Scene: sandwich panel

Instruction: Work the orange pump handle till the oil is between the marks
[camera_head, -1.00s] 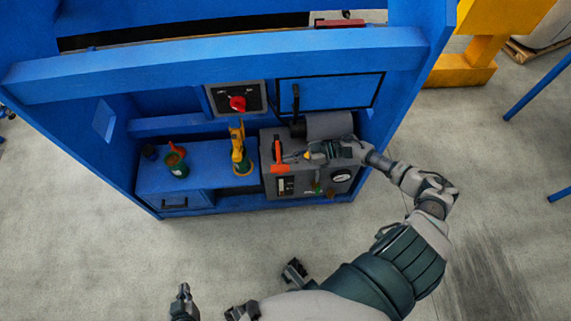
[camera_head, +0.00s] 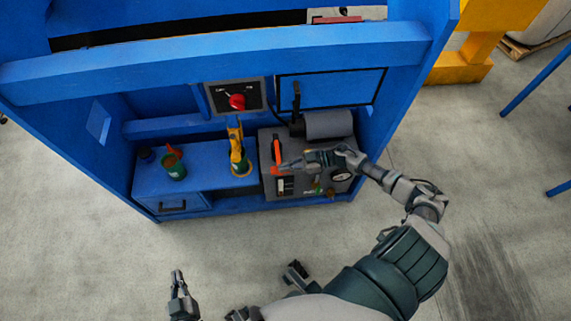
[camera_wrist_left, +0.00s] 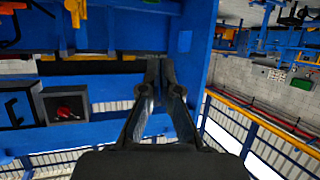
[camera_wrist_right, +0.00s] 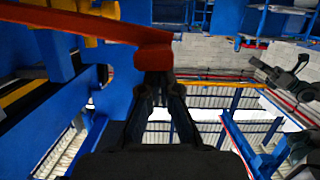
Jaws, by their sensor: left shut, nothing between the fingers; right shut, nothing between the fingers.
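The orange pump handle (camera_head: 277,151) stands at the left of a grey pump unit (camera_head: 264,150) on the blue panel's lower shelf. My right gripper (camera_head: 281,167) is shut and empty, with its tips at the handle's lower part. In the right wrist view the orange-red handle (camera_wrist_right: 152,56) lies across just past the shut fingertips; whether they touch cannot be told. A small sight gauge (camera_head: 284,187) is on the unit's front; its oil level and marks are too small to read. My left gripper (camera_head: 177,280) is shut and empty, low over the floor, away from the panel.
A red rotary switch (camera_head: 237,102) and a blue door (camera_head: 330,89) are above the shelf. A green can (camera_head: 175,168) and a yellow-and-green tool (camera_head: 238,155) stand left of the unit. A round dial (camera_head: 341,175) is on the unit's right. The floor in front is clear.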

